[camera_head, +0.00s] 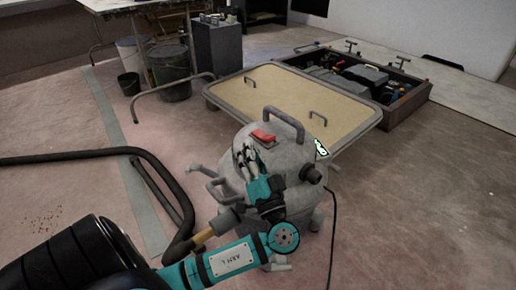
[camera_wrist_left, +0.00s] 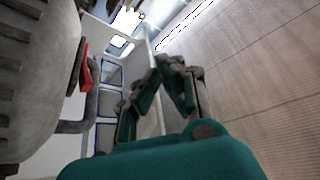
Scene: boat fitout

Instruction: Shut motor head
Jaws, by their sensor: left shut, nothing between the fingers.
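The motor head (camera_head: 295,157) is a grey, rounded vacuum top with a red switch (camera_head: 263,136) and a curved handle (camera_head: 285,122). It stands in the middle of the head view, its lower body partly hidden by my left arm. In the left wrist view the motor head (camera_wrist_left: 38,85) fills the left side, with the red switch (camera_wrist_left: 86,76) at its edge. My left gripper (camera_head: 244,156) is shut and empty, in front of the motor head's left side. Its fingers (camera_wrist_left: 165,72) are beside the head in the wrist view. Whether they touch it, I cannot tell.
Buckets (camera_head: 170,75) stand at back left. The right floor is mostly clear.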

